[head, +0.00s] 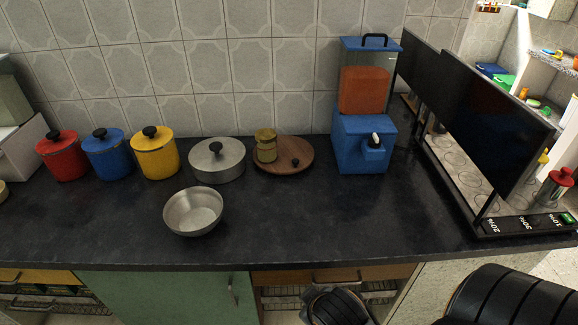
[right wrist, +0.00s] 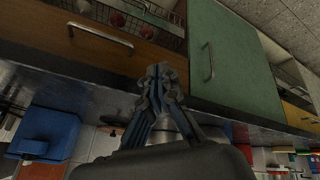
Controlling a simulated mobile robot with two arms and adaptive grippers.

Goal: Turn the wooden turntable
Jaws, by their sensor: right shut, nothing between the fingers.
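The wooden turntable (head: 306,158) is a round brown board lying on the dark counter near the tiled wall in the head view. A small yellow-brown lidded jar (head: 266,148) stands on its left part, and a small dark knob (head: 295,162) shows near its front right. My right gripper (right wrist: 159,72) is shut and empty in the right wrist view, in front of the drawer and cabinet fronts and well apart from the turntable. My right arm shows at the bottom right of the head view, below the counter edge. I cannot make out the turntable in the right wrist view. My left gripper is not in view.
A steel lidded pot (head: 216,161) stands just left of the turntable and a blue dispenser (head: 362,140) to its right. A steel bowl (head: 193,212) sits front left. Red (head: 63,158), blue (head: 109,155) and yellow (head: 156,155) canisters stand further left. The counter before the turntable is clear.

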